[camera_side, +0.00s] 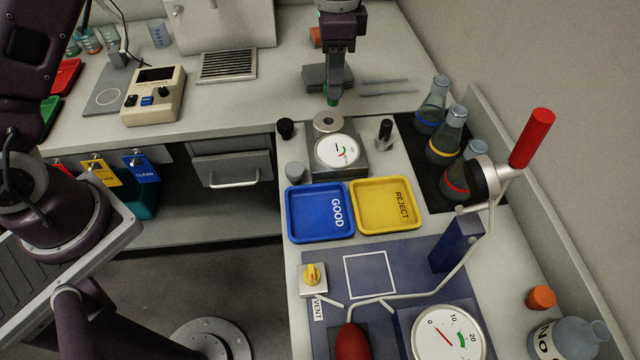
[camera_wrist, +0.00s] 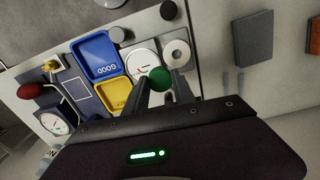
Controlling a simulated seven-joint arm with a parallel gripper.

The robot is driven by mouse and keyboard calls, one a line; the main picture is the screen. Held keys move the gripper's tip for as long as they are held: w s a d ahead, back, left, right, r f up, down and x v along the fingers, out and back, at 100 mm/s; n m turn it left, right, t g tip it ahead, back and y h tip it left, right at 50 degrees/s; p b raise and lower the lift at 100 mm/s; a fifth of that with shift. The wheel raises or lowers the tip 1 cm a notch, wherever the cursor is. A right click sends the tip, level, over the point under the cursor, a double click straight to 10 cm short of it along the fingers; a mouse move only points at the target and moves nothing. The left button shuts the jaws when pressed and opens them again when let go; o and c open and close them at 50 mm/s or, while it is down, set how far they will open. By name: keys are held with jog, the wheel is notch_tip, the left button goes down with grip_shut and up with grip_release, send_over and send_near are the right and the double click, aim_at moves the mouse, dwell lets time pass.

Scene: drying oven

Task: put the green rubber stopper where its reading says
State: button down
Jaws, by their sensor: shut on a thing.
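My gripper (camera_side: 333,92) is shut on the green rubber stopper (camera_wrist: 159,77). In the side view only a small green part of the stopper (camera_side: 332,100) shows below the fingertips. It hangs just above and behind the grey tester (camera_side: 352,172), apart from its round metal pad (camera_side: 326,122). The tester's white dial (camera_side: 338,150) has a small green and red band; its needle is too small to read surely. In front stand an empty blue GOOD tray (camera_side: 297,228) and an empty yellow REJECT tray (camera_side: 367,225). Both trays show in the wrist view.
Black and grey knobs (camera_side: 286,128) stand around the tester. Flasks (camera_side: 445,140) stand on a black mat at the right. A red-handled lever (camera_side: 531,138) rises at the right front. A dark grey block (camera_side: 326,77) lies behind my gripper.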

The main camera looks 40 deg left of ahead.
jog(key=s+d+f+m, duration=0.1)
jog(key=s+d+m, duration=0.5)
jog(key=s, duration=0.4)
jog(key=m, duration=0.2)
send_over(320, 227)
notch_tip(320, 227, down, 11)
jog(key=shift+a+r, duration=0.1)
jog(key=c, duration=1)
grip_release()
jog(key=shift+f, duration=0.2)
jog(key=shift+c, duration=0.2)
